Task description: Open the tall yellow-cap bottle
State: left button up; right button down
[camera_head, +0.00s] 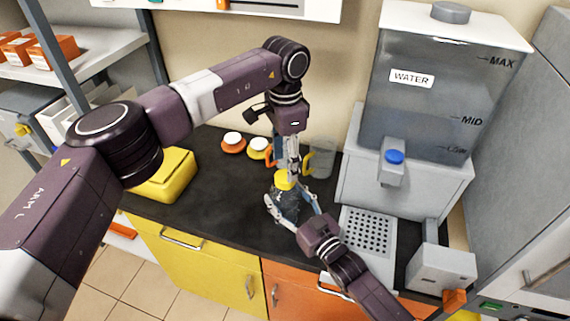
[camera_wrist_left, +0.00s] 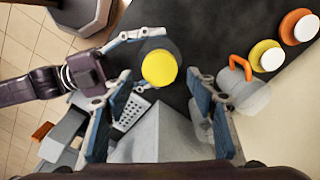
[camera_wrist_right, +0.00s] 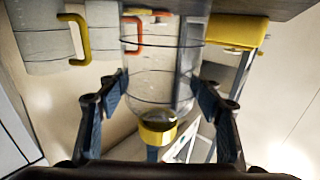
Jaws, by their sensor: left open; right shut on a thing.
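The tall bottle (camera_head: 287,207) is clear with a yellow cap (camera_head: 283,181) and stands upright on the dark counter. My right gripper (camera_head: 288,200) is shut on the bottle body, a finger on either side below the cap. The right wrist view shows the bottle (camera_wrist_right: 160,65) upside down between the fingers, its yellow cap (camera_wrist_right: 158,132) on. My left gripper (camera_head: 290,165) points down just above the cap, open. In the left wrist view the cap (camera_wrist_left: 159,68) lies between its spread fingers, with gaps at both sides. I cannot tell the exact height between the fingertips and the cap.
Clear containers with handles (camera_head: 321,161) stand close behind the bottle. Orange (camera_head: 233,147) and yellow (camera_head: 258,154) white-topped items sit farther left. A yellow box (camera_head: 168,176) is at the left, the water dispenser (camera_head: 400,185) at the right. The counter (camera_head: 215,205) left of the bottle is clear.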

aim_at(285, 175)
pick_arm(q)
jog(key=m, duration=0.5)
jog(key=shift+r, duration=0.2)
jog(key=m, duration=0.5)
jog(key=shift+r, duration=0.2)
jog(key=m, duration=0.4)
jog(key=shift+r, duration=0.15)
jog(key=m, duration=0.5)
jog(key=shift+r, duration=0.25)
jog(key=m, duration=0.5)
jog(key=shift+r, duration=0.25)
jog(key=m, duration=0.5)
jog(key=shift+r+m, duration=0.2)
jog(key=shift+m, duration=0.2)
jog(key=m, duration=0.5)
jog(key=shift+r, duration=0.25)
jog(key=m, duration=0.4)
jog(key=shift+r+m, duration=0.2)
jog(key=shift+m, duration=0.1)
jog(key=shift+f+m, duration=0.3)
jog(key=shift+f, duration=0.05)
notch_tip(285, 175, down, 7)
jog(key=shift+f, duration=0.2)
jog(key=shift+c, duration=0.4)
